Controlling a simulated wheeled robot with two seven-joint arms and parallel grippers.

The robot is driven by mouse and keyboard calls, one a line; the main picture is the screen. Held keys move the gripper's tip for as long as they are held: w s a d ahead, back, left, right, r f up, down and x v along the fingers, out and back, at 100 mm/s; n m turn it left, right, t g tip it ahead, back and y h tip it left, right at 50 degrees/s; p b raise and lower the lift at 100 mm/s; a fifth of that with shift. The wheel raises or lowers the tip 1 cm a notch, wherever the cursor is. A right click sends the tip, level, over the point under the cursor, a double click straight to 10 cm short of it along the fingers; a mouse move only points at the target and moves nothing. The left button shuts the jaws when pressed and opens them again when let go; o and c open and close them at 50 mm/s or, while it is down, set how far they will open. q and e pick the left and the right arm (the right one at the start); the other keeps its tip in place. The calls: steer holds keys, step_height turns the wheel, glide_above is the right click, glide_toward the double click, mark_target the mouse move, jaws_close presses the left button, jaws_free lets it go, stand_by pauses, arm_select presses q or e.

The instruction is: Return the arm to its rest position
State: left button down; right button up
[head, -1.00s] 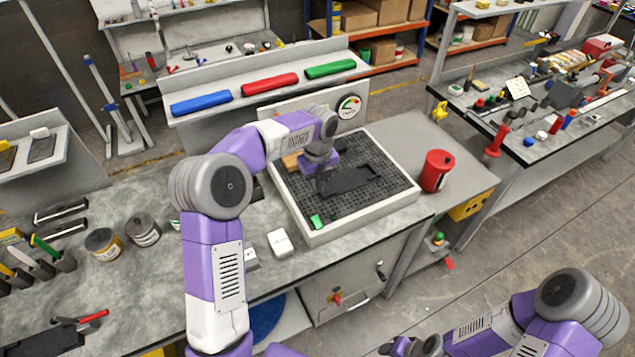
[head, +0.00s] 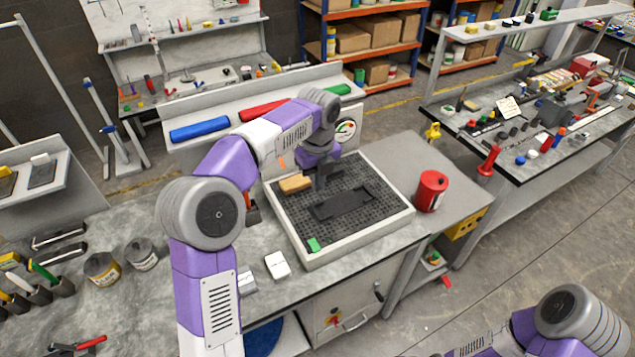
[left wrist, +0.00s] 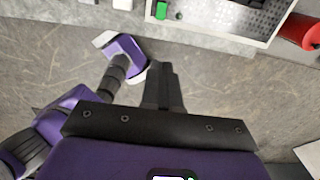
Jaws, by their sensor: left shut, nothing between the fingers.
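My left arm reaches in from the left in the head view. Its left gripper (head: 319,184) points down above the back part of the perforated tray, shut and empty. Its closed dark fingers also show in the left wrist view (left wrist: 165,88). A flat black frame (head: 372,196) lies on the grate of the white-rimmed tray (head: 345,243), in front of the gripper and apart from it. Part of my right arm (head: 570,318) shows at the bottom right of the head view; its gripper is out of that picture.
A tan block (head: 294,184) and a green block (head: 314,244) lie on the tray. A red can (head: 431,191) stands to its right. A white box (head: 277,265) and tins (head: 102,268) sit on the bench. A shelf with coloured rolls (head: 199,130) stands behind.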

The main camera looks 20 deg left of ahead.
arm_select(q)
steer(key=s+d+f+n+h+b, duration=0.1)
steer(key=s+d+f+n+b, duration=0.15)
steer(key=f, duration=0.75)
steer(key=s+d+f+n+h+b, duration=0.15)
steer(key=d+f+n, duration=0.25)
steer(key=f, duration=0.7)
steer(key=s+d+f+n+h+b, duration=0.1)
steer(key=d+f+n+b, duration=0.25)
steer(key=f, duration=0.65)
steer(key=s+d+f+n+b, duration=0.2)
steer(key=s+f+n+b, duration=0.5)
steer(key=s+f+n, duration=1.1)
step_height(320, 180, down, 4)
steer(key=shift+s+r+n+h, duration=0.15)
steer(key=shift+s+n+h, duration=0.3)
steer(key=shift+s, duration=0.75)
steer(key=shift+d, duration=0.1)
